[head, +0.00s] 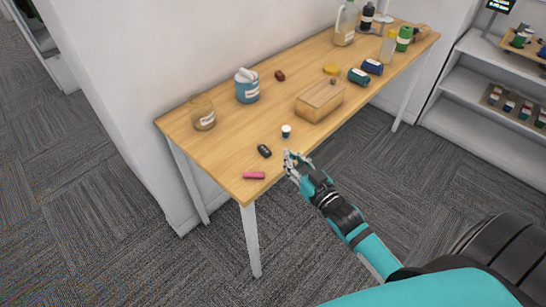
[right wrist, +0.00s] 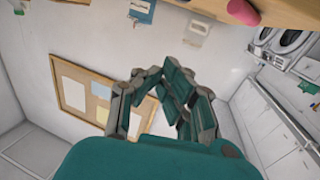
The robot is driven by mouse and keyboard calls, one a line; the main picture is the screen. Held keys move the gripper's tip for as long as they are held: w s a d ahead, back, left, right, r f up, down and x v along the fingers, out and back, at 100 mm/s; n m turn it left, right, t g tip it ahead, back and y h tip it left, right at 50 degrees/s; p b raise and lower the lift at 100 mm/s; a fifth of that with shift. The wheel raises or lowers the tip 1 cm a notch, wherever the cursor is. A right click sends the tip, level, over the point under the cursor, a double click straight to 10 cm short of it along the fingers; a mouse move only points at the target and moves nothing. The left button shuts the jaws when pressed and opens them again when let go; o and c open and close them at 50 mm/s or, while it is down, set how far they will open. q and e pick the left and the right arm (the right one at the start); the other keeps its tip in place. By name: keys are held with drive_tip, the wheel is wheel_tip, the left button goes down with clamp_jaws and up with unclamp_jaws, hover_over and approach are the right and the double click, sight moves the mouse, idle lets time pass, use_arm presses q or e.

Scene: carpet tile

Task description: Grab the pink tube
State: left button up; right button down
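The pink tube (head: 254,175) lies on its side near the front left corner of the wooden table (head: 226,165). One end of the pink tube also shows at the top edge of the right wrist view (right wrist: 244,11). My right gripper (head: 290,160) is at the table's front edge, to the right of the tube and apart from it. In the right wrist view its fingers (right wrist: 160,78) bend toward each other with a gap between them, and nothing is held. My left gripper is not in view.
A small black object (head: 264,151) and a white-capped small bottle (head: 286,131) stand near the tube. A wooden box (head: 320,101), a blue tub (head: 247,88) and a jar (head: 202,114) are farther back. Shelves (head: 480,95) stand at right.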

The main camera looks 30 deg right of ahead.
drive_tip(key=shift+s+d+r, duration=0.1)
drive_tip(key=shift+s+d, duration=0.2)
drive_tip(key=shift+d, duration=0.05)
drive_tip(key=shift+c, duration=2.1)
unclamp_jaws()
